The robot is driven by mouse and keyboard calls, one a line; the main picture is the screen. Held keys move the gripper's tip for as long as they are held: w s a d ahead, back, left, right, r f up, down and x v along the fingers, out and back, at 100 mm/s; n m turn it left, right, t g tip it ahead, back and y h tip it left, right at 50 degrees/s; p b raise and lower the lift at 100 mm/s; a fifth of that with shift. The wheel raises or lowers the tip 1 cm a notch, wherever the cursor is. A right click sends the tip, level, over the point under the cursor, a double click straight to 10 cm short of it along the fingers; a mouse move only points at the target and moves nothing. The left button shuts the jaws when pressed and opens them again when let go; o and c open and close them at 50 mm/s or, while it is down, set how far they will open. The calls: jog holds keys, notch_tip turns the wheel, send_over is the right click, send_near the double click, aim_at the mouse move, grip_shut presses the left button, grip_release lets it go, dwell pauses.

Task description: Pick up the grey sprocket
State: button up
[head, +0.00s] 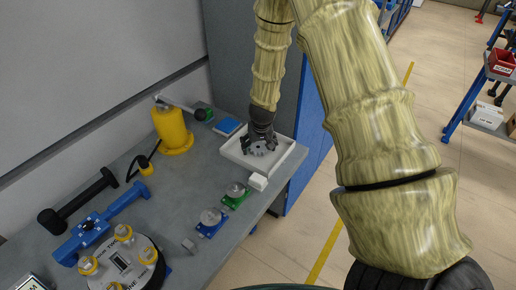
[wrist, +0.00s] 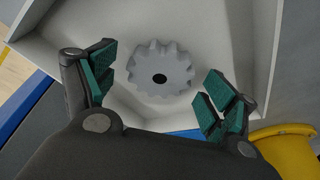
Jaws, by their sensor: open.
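The grey sprocket (wrist: 160,72) is a toothed disc with a dark centre hole. It lies flat in a white tray (wrist: 245,45) in the wrist view. My gripper (wrist: 155,92) is open, with its green-padded fingers to the left and right of the sprocket and apart from it. In the head view my gripper (head: 260,146) points down into the white tray (head: 289,158) at the far end of the workbench. The sprocket (head: 259,150) shows partly there, between and behind the fingers.
A yellow cylinder (head: 171,128) stands left of the tray. Green (head: 235,194) and blue (head: 210,222) fixtures are nearer on the bench. Tray walls surround the sprocket.

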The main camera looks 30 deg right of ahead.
jog(key=c, duration=1.2)
jog(key=shift+r, duration=0.1)
